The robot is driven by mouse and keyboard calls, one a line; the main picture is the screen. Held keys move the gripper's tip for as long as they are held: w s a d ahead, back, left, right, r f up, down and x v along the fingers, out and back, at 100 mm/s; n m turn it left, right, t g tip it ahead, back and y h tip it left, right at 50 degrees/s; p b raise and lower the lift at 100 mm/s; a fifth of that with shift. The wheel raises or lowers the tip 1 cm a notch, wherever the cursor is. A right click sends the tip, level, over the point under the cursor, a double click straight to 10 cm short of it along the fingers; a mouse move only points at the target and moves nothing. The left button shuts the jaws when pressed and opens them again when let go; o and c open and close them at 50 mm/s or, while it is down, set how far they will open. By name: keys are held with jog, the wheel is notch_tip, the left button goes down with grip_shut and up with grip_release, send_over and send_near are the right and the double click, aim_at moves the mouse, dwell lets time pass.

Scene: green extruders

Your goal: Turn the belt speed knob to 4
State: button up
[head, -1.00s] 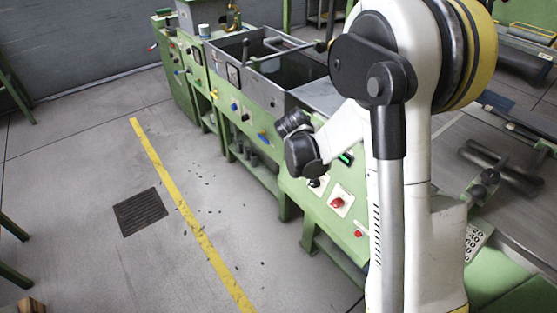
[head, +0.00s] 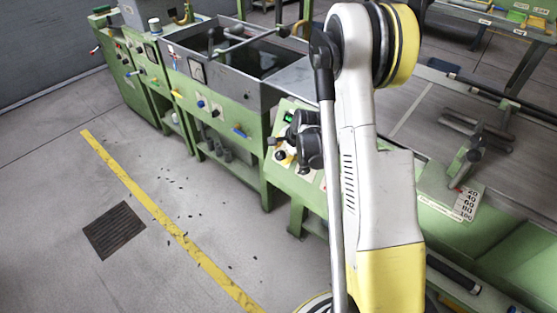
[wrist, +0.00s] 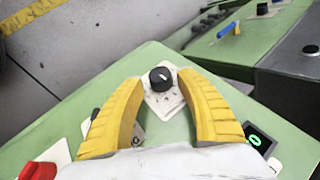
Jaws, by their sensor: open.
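A black knob (wrist: 161,79) with a white pointer mark sits on a white diamond-set plate (wrist: 163,101) on the green panel (wrist: 120,75). The marks on the plate are too small to read. My gripper (wrist: 160,77) has its two yellow fingers spread, and the knob shows in the gap between the fingertips. I cannot tell how far above the knob they are; no contact shows. In the head view, my arm and black wrist joints cover much of the panel, and the fingers cannot be made out clearly.
A red knob (wrist: 38,171) is at the lower left in the wrist view. A lit green switch (wrist: 258,141) is right of the right finger. The grey tank machine (head: 200,72) stands beyond the panel. Floor with a yellow line (head: 165,220) is open at left.

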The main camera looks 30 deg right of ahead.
aim_at(279, 155)
jog(key=b+x, duration=0.1)
jog(key=x, duration=0.2)
jog(key=shift+w+f, duration=0.1)
jog(key=shift+f, duration=0.1)
jog(key=shift+c, duration=0.5)
jog(key=c, duration=0.8)
jog(key=g, duration=0.1)
jog(key=n+g+p, duration=0.1)
jog(key=shift+w+a+r+g+h, duration=0.1)
jog(key=shift+w+r+g+h, duration=0.1)
jog(key=shift+g+h, duration=0.1)
jog(key=shift+s+f+n+g+h+p, duration=0.15)
jog(key=shift+n+g+h+p, duration=0.15)
jog(key=shift+n+g, duration=0.5)
jog(key=o, duration=0.9)
